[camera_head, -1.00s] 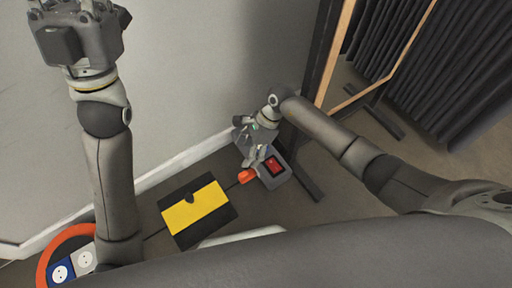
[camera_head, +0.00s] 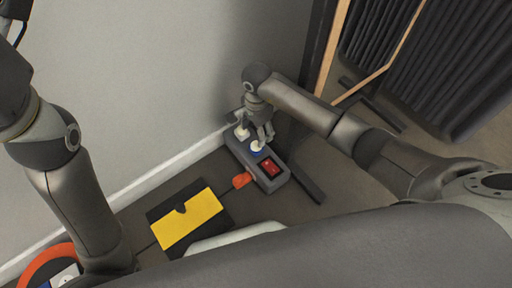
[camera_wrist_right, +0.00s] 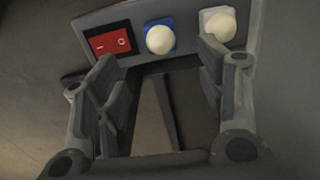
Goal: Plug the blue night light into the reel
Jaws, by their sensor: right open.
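The blue night light (camera_head: 257,148), a white bulb on a blue base, sits upright in the grey power strip (camera_head: 279,182). It also shows in the right wrist view (camera_wrist_right: 159,38). A similar night light with a white base (camera_head: 242,133) sits beside it. The reel (camera_head: 44,262), with an orange ring, is cut off at the lower left; parts of its blue and white sockets show. My right gripper (camera_head: 264,132) is open above the strip, by the night lights. In the right wrist view, its fingers (camera_wrist_right: 160,75) are apart with nothing between them. My left gripper's fingers are out of view.
A red switch (camera_head: 270,168) is on the strip. An orange plug (camera_head: 241,180) lies against its side. A black and yellow cable cover (camera_head: 192,220) lies between strip and reel. A wall stands behind, a wood-framed stand (camera_head: 335,50) and dark curtains (camera_head: 460,60) at right.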

